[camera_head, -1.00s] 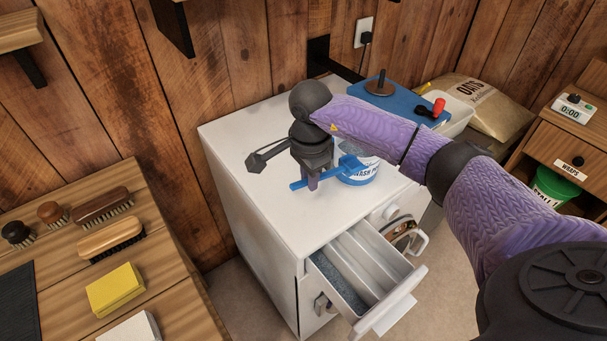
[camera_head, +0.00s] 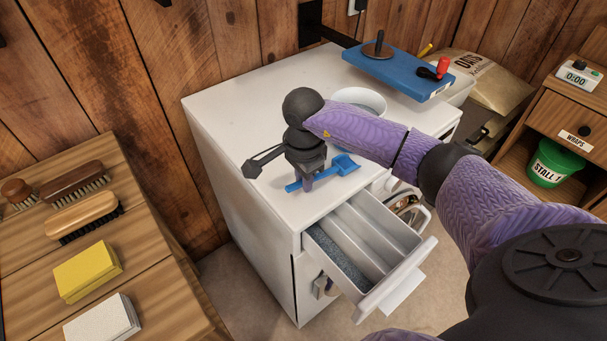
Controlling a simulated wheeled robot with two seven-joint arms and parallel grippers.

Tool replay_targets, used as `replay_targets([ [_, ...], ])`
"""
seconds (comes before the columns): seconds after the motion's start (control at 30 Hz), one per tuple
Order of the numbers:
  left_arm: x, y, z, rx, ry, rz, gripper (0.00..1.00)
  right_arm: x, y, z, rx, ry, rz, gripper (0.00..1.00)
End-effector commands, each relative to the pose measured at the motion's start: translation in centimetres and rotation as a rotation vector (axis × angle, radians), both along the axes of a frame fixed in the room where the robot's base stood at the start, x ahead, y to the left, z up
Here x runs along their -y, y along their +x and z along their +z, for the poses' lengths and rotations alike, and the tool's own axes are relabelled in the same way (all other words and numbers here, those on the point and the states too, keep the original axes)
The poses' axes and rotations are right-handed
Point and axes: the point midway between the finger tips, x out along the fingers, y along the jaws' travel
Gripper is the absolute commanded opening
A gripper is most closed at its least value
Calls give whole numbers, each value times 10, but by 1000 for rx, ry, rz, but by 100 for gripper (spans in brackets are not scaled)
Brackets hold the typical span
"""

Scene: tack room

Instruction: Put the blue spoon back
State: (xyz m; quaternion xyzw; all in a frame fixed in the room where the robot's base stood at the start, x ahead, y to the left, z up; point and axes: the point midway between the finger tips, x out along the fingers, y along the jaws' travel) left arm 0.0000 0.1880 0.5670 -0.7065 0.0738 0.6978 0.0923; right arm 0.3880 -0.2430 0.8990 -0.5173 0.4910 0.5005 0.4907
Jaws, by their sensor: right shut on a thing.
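The blue spoon (camera_head: 345,165) is held in my right gripper (camera_head: 307,184), which is shut on its handle. The spoon lies roughly level over the front part of the white washing machine top (camera_head: 238,112), its scoop end pointing right. I cannot tell whether it touches the top. A round white tub (camera_head: 372,98) stands on the machine behind my right forearm. Its rim shows, but its lower part is hidden. The detergent drawer (camera_head: 398,275) at the machine's front is pulled open, with divided compartments. My left gripper is out of view.
A blue board (camera_head: 392,72) with a dark spindle and a red knob lies at the machine's back right. A wooden bench (camera_head: 150,262) at left holds brushes (camera_head: 82,214), a yellow sponge (camera_head: 88,270) and a white block (camera_head: 104,318). A green bucket (camera_head: 552,164) sits in the right cabinet.

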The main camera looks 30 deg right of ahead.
Motion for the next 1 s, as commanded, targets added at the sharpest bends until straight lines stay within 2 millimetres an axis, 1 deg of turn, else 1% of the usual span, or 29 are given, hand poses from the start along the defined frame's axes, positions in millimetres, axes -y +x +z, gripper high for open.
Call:
replay_targets([
  [0.1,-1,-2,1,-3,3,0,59,0,0,1,1,0,0,0],
  [0.13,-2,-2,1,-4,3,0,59,0,0,1,0,0,0,24],
  [0.3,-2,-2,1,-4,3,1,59,0,0,1,0,0,0,59],
  [0.5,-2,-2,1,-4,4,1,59,0,0,1,0,0,0,59],
  [0.57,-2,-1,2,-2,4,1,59,0,0,5,1,-1,0,59],
  [0.67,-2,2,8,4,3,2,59,0,1,24,5,-1,1,59],
  [0.8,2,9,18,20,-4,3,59,0,0,63,6,-2,1,59],
  [0.9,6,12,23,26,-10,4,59,-1,-1,84,4,-1,0,59],
  [1.0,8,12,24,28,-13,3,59,-1,-1,96,2,-1,0,59],
])
